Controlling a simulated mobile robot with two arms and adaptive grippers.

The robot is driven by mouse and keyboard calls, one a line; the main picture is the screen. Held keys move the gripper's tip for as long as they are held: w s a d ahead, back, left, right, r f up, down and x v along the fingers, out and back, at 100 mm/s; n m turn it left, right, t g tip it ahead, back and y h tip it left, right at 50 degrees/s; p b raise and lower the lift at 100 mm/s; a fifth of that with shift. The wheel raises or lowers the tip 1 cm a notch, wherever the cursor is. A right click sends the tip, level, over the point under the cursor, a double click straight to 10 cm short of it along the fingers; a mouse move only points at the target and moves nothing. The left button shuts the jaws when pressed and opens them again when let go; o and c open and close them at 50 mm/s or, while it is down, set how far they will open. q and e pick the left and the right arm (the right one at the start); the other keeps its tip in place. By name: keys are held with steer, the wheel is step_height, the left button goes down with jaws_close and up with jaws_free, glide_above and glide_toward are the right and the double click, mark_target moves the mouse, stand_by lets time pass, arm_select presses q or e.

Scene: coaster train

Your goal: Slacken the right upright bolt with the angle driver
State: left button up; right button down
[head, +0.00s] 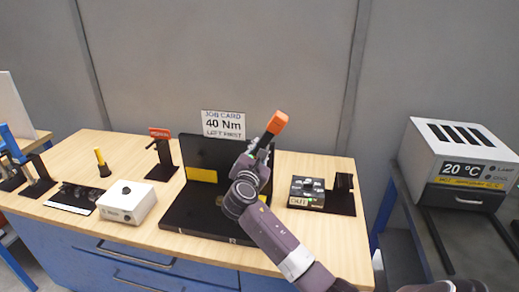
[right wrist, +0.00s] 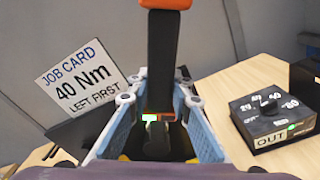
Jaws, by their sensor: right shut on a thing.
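My right gripper (head: 258,158) is shut on the angle driver (head: 270,133), a black tool with an orange end that points up and to the right. In the right wrist view the driver's black body (right wrist: 162,60) stands between the two blue fingers (right wrist: 155,125), with a small green light low on it. The gripper is above the right part of the black fixture (head: 185,215), which has a back panel and a yellow label. The right upright bolt cannot be made out; my arm covers that side. My left gripper is not in view.
A job card (head: 223,124) reads "40 Nm, LEFT FIRST". A black dial box marked OUT (head: 307,192) sits right of the fixture. A white box (head: 127,202), an orange-topped stand (head: 161,155) and a yellow-handled tool (head: 102,163) are left. A "20 °C" unit (head: 465,150) stands far right.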

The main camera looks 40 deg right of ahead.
steer(key=shift+w+d+r, duration=0.2)
steer(key=shift+d+r, duration=0.1)
stand_by(0.4)
steer(key=shift+s+r+p, duration=0.1)
steer(key=shift+r+p, duration=0.2)
steer(key=shift+p, duration=0.6)
stand_by(2.5)
steer(key=shift+a+f, duration=0.1)
stand_by(0.4)
steer(key=shift+s+a+f+p, duration=0.15)
steer(key=shift+s+a+p, duration=0.15)
steer(key=shift+p, duration=0.15)
steer(key=shift+p+v, duration=0.8)
steer(key=shift+v, duration=0.9)
steer(key=shift+w+a+f, duration=0.1)
